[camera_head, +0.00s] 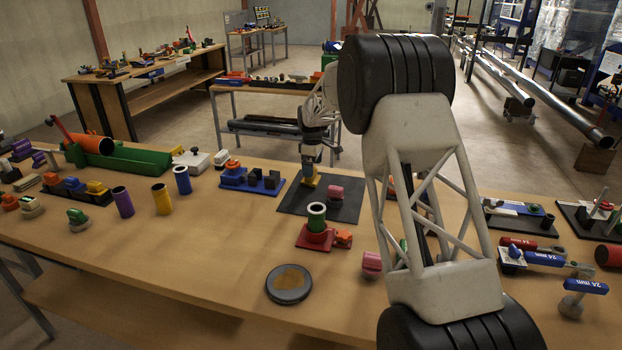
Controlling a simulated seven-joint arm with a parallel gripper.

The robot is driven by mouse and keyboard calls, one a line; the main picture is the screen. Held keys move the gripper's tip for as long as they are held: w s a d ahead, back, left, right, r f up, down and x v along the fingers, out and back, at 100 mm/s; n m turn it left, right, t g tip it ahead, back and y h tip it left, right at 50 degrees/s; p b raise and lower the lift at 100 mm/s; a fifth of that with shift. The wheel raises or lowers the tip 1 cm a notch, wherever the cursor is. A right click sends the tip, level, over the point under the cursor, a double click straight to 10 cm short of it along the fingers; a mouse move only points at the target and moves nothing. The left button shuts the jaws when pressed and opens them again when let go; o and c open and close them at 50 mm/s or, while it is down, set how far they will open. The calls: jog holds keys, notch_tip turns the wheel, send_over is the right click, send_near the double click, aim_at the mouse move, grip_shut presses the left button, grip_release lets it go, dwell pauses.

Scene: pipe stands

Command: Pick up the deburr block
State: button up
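No label marks any object as the deburr block, so I cannot tell for sure which one it is. My gripper (309,163) points down over a flat black mat (291,198) near the middle of the table. A small yellow and blue piece (309,180) sits directly under or between the fingers on the mat. The fingers are small and dark here, and I cannot tell whether they are open or touching it. A pink cylinder (334,193) stands to the right on the same mat. My arm hides part of the table's right half.
A round dark disc (289,284) lies near the front edge.

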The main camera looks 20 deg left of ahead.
jog(key=shift+f, duration=0.15)
jog(key=shift+a+f, duration=0.15)
jog(key=shift+f, duration=1.1)
jog(key=shift+a+f, duration=0.15)
jog(key=shift+f, duration=1.05)
jog(key=c, duration=0.9)
jog(key=shift+r, duration=5)
